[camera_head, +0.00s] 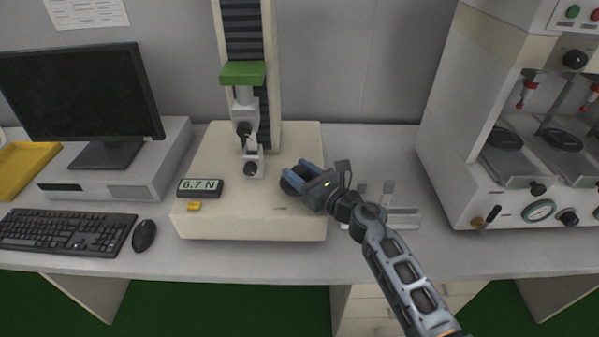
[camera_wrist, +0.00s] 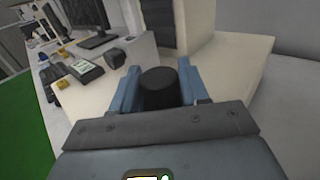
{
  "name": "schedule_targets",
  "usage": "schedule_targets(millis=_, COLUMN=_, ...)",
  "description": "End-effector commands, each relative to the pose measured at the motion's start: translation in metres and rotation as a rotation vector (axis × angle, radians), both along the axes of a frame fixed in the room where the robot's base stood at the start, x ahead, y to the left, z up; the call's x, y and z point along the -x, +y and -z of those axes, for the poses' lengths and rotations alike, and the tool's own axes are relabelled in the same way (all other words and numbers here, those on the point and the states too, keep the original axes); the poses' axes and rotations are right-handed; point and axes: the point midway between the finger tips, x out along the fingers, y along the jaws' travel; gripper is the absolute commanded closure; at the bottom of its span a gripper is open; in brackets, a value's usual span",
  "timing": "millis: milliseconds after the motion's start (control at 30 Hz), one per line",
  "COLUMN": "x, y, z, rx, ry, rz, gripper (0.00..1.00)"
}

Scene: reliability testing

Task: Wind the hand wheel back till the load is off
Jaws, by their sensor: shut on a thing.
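The test stand has a cream base (camera_head: 225,222), a dark ribbed column and a green crosshead (camera_head: 242,73). A clamp fixture (camera_head: 246,125) hangs below the crosshead, above a lower grip (camera_head: 252,163) on the base. The small display (camera_head: 200,187) on the base reads 6.7 N. My gripper (camera_head: 300,178) is at the right part of the base. In the wrist view, its blue fingers stand on either side of the dark round hand wheel (camera_wrist: 159,88) and are shut on it. In the head view the fingers hide most of the wheel.
A yellow button (camera_head: 194,206) sits in front of the display. A monitor (camera_head: 80,95), keyboard (camera_head: 65,232) and mouse (camera_head: 144,235) are at left. A grey rack (camera_head: 402,218) lies right of the stand, close to my arm. A large white machine (camera_head: 470,190) stands at far right.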

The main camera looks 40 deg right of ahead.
Motion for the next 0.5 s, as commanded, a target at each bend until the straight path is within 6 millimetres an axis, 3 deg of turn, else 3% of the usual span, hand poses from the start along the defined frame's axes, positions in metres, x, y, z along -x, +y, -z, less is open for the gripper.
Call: schedule_targets(millis=500, x=-0.0002, y=-0.0007, z=0.0008, rx=0.000, ry=0.000, rz=-0.238, gripper=0.86)
